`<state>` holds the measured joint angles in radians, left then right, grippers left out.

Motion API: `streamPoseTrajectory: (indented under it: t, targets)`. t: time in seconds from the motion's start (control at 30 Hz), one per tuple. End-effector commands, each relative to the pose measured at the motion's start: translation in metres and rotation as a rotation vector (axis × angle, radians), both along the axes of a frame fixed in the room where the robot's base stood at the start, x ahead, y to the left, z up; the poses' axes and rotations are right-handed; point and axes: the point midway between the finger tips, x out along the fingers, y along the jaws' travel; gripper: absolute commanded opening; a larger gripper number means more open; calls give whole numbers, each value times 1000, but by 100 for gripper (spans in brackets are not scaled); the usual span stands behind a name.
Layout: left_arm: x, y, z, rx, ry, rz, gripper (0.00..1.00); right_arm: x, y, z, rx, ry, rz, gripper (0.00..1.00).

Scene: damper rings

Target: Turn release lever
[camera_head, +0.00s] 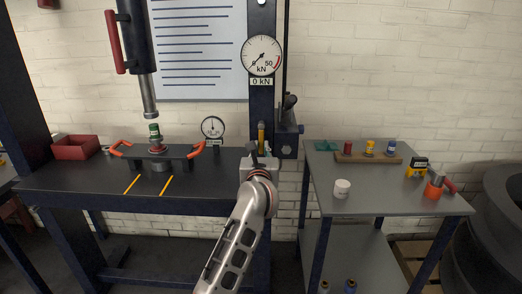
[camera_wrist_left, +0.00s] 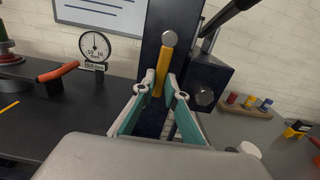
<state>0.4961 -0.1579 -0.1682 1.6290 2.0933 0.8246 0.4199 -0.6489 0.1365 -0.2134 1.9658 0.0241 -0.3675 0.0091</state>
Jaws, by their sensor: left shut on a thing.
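The release lever (camera_head: 261,133) is a yellow bar on the dark press column. In the left wrist view the lever (camera_wrist_left: 163,70) has a grey round knob at its top and leans slightly to the right. My left gripper (camera_head: 257,152) reaches up to the column from below. In the wrist view its teal-padded fingers (camera_wrist_left: 159,88) stand on either side of the lever's lower part and are shut on it. The lever's lower end is hidden between the fingers. My right gripper is in neither view.
A black pump handle (camera_wrist_left: 230,14) and its block (camera_head: 287,138) stick out right of the lever. A round gauge (camera_head: 213,128) and an orange-handled plate (camera_head: 158,151) are on the bench at left. A grey side table (camera_head: 385,193) with small parts stands at right.

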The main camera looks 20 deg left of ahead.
Motion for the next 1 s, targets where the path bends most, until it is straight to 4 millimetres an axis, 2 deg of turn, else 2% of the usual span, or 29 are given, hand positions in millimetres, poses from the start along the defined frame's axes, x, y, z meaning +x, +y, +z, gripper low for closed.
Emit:
streamPoseTrajectory:
  t: [0.33, 0.37, 0.4, 0.43, 0.8, 1.0]
  targets:
    - [0, -2, 0, -13, -1, -3, 0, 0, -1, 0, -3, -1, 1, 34]
    - [0, -2, 0, -13, -1, -3, 18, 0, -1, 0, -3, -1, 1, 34]
    - [0, -2, 0, -12, 0, -3, 28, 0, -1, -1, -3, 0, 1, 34]
    - [0, -2, 0, -12, 0, -3, 29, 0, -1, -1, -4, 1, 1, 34]
    - [-2, -2, 0, -8, 0, -2, 29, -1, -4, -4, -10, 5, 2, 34]
    - [-26, -8, -1, -9, -1, -2, 29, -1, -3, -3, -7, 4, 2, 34]
